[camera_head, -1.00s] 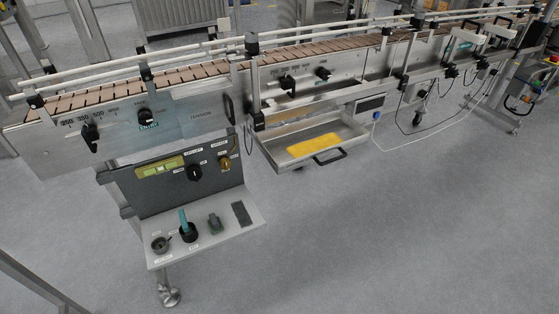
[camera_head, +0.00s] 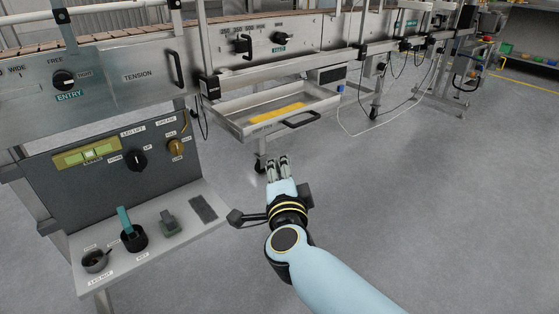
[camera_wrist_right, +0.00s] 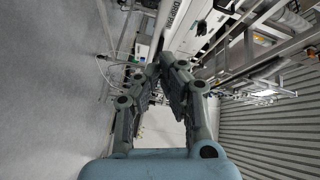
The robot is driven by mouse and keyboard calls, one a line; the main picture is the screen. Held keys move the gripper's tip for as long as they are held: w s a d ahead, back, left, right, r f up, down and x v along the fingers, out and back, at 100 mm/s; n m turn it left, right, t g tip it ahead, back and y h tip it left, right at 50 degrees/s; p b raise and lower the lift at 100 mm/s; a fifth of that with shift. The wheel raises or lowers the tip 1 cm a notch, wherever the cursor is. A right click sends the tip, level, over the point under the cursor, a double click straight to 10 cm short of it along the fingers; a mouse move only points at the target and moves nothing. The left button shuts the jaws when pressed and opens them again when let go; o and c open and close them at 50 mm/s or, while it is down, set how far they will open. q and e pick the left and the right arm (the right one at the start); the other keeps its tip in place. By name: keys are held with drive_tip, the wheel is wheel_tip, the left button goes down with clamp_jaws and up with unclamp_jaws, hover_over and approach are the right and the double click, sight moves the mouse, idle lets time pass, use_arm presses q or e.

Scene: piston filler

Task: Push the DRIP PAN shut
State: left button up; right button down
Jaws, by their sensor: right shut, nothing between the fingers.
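The drip pan (camera_head: 236,127) is a shallow steel drawer under the conveyor in the head view. It is pulled out, with a yellow patch (camera_head: 276,113) on its floor and a black handle (camera_head: 301,120) on its front. My right gripper (camera_head: 277,160) is below and in front of the pan in the picture, apart from the handle, pointing toward the machine. Its fingers are shut and empty. In the right wrist view the fingers (camera_wrist_right: 160,68) come together in the middle. My left gripper is not in view.
The control panel (camera_head: 95,185) with knobs stands left of my right arm, with a shelf (camera_head: 185,245) holding small tools. A thin white cable (camera_head: 365,133) hangs right of the pan. Grey floor (camera_head: 450,220) lies clear to the right.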

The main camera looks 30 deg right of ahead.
drive_tip(key=d+r+m+g+h+b, duration=0.1)
drive_tip(key=d+r+m+h+b, duration=0.15)
drive_tip(key=m, duration=0.35)
drive_tip(key=b, duration=0.4)
approach(285, 116)
drive_tip(key=d+x, duration=0.1)
drive_tip(key=x, duration=0.3)
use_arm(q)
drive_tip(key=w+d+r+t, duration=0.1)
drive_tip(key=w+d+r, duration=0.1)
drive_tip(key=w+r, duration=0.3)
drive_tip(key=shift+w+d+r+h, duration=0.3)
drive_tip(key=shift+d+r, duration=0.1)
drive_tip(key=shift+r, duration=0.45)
use_arm(e)
drive_tip(key=shift+w+a+g+h, duration=0.2)
drive_tip(key=shift+w+g+h, duration=0.1)
drive_tip(key=shift+w, duration=0.15)
